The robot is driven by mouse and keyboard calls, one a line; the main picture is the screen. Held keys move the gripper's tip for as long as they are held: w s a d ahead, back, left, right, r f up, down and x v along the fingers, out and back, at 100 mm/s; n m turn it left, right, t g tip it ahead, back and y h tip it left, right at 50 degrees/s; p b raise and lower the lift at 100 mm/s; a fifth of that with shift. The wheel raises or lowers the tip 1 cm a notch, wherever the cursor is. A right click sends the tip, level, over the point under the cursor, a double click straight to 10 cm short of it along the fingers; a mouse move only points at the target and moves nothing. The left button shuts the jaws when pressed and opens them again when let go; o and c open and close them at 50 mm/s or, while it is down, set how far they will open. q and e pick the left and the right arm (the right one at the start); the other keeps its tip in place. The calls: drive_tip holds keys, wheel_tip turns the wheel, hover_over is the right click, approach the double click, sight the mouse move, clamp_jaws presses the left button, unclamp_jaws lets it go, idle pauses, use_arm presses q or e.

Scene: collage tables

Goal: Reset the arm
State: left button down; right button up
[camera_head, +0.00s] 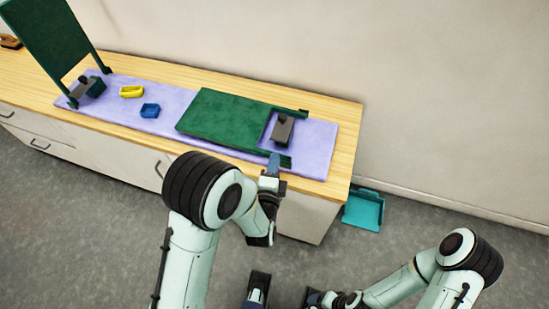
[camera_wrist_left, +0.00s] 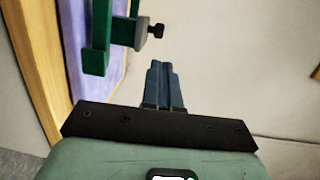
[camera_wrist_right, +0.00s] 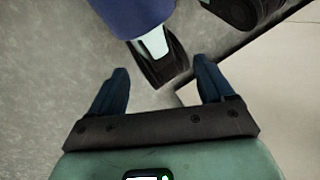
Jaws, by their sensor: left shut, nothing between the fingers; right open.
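My left gripper (camera_head: 274,163) is shut and empty at the front edge of the table, close to the near right arm of a flat green panel (camera_head: 225,118). In the left wrist view its fingers (camera_wrist_left: 161,68) are together with nothing between them. A green bar and a grey part with a dark knob (camera_wrist_left: 155,31) show just beyond. My right gripper (camera_wrist_right: 160,75) is open and empty in the right wrist view, low over the grey floor. In the head view it is hard to make out at the bottom.
The wooden-topped cabinet (camera_head: 345,125) bears a lavender mat (camera_head: 318,150). On it are a grey block (camera_head: 283,130), a small blue tray (camera_head: 150,110), a yellow piece (camera_head: 131,91) and a raised green panel (camera_head: 45,35). A teal dustpan (camera_head: 364,212) lies on the floor at right.

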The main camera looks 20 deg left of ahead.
use_arm(q)
drive_tip(key=shift+f, duration=0.15)
drive_tip(key=s+a+f+n+g+h+p, duration=0.1)
drive_tip(key=s+a+f+n+g+p, duration=0.15)
drive_tip(key=s+f+n+g, duration=0.45)
drive_tip(key=s+a+f+n+g+h+p, duration=0.1)
drive_tip(key=s+f+n+g+p, duration=0.3)
drive_tip(key=f, duration=0.6)
use_arm(e)
wheel_tip(320, 180, up, 11)
drive_tip(key=w+p, duration=0.1)
drive_tip(key=p, duration=0.3)
drive_tip(key=shift+w+f+p, duration=0.15)
drive_tip(key=shift+p, duration=0.2)
drive_tip(key=c, duration=0.7)
use_arm(q)
drive_tip(key=s+d+f+n+g+h, duration=0.1)
drive_tip(key=s+n+g, duration=0.2)
drive_tip(key=s, duration=0.6)
drive_tip(key=s+d+f+n+g+h, duration=0.1)
drive_tip(key=s+n+g, duration=0.3)
drive_tip(key=s, duration=0.5)
drive_tip(key=d+n+h, duration=0.1)
drive_tip(key=n, duration=0.1)
drive_tip(key=shift+d+f+n+h, duration=0.15)
drive_tip(key=shift+d+n+h, duration=0.05)
drive_tip(key=shift+n+h, duration=0.1)
use_arm(e)
drive_tip(key=shift+a, duration=0.15)
